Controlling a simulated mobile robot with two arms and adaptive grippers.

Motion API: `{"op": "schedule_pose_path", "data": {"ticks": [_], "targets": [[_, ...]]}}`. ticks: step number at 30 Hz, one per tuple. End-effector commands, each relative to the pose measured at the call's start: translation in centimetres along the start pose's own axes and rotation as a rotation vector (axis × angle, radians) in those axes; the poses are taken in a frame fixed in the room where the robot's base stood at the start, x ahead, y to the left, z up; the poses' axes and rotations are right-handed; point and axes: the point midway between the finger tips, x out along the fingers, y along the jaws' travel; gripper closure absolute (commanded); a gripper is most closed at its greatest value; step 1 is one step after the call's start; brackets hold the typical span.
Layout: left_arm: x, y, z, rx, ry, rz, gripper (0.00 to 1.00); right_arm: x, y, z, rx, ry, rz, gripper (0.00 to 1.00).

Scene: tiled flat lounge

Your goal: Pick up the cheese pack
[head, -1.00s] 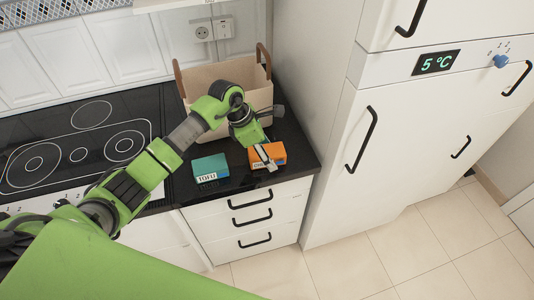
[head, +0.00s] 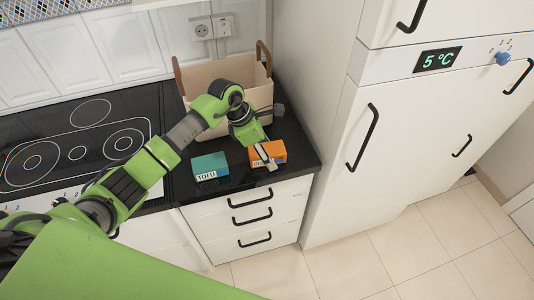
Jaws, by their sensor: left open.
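An orange box (head: 274,150), which looks like the cheese pack, lies on the black counter (head: 235,178) near its front right corner. Its label is mostly covered by my gripper. My left gripper (head: 266,160) reaches down from above and is open at the orange box, with a finger in front of its front left part. I cannot tell whether the fingers touch it. A teal box marked TOFU (head: 210,167) lies to the left of the orange box, with a small gap between them. My right gripper is not in view.
A beige basket (head: 262,84) with brown handles stands behind the boxes against the wall. A black cooktop (head: 75,145) is at the left. A tall white fridge (head: 335,130) rises close to the right of the counter. White drawers (head: 245,212) are below.

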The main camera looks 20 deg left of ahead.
Motion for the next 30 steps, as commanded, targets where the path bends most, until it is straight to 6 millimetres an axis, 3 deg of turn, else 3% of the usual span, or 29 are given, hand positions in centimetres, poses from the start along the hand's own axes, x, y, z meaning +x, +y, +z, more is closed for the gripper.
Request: {"op": "schedule_pose_path", "data": {"ticks": [1,6,16,22,23,27,30], "targets": [[0.0,0.0,0.0,0.000,0.000,0.000,0.42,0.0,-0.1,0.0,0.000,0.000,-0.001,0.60],[0.0,0.0,0.0,0.000,0.000,0.000,0.85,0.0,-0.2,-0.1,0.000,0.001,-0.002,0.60],[-0.1,0.0,0.1,0.001,-0.001,0.001,0.85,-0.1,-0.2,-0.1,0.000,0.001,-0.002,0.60],[-0.8,0.0,0.5,0.000,-0.002,0.000,0.85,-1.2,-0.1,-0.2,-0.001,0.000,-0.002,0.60],[-0.9,0.2,0.5,0.003,-0.003,0.005,0.85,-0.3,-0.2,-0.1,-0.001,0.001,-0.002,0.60],[-3.5,0.4,1.1,0.005,-0.002,0.011,0.85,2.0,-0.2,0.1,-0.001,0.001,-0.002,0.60],[-6.8,0.3,-0.1,0.002,0.000,0.011,0.85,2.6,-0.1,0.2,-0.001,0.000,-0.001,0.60]]}}
